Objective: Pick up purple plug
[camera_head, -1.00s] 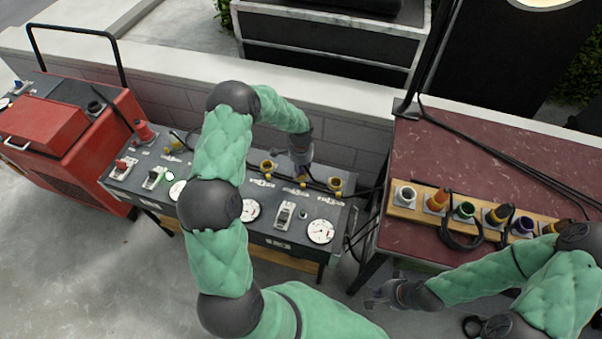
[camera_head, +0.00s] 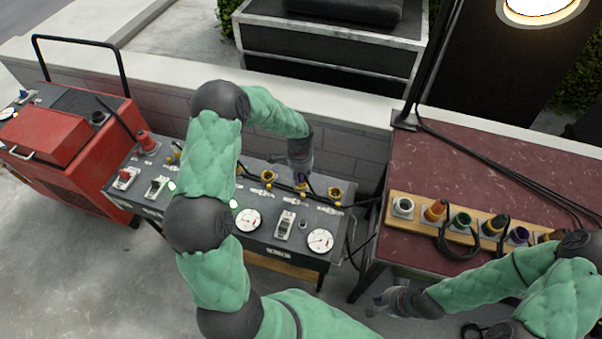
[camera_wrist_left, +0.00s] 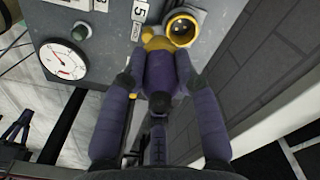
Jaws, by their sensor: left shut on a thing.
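The purple plug (camera_wrist_left: 160,72) is between the two fingers of my left gripper (camera_wrist_left: 158,80) in the left wrist view. The fingers are closed on its sides, and a yellow part shows at its far end, close to the grey panel. In the head view my left gripper (camera_head: 301,172) is over the dark control bench (camera_head: 265,248), with a small bit of purple under its tip. Whether the plug still sits in its socket cannot be told. My right gripper (camera_head: 378,303) is at the lower right, in front of the red table; its fingers are too small to read.
Yellow sockets (camera_head: 268,177) and dials (camera_head: 320,240) line the bench. A red table (camera_head: 480,180) at the right bears a wooden rack (camera_head: 425,222) of coloured sockets and plugs with black cables. A red machine (camera_head: 60,140) stands at the left. A low wall runs behind.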

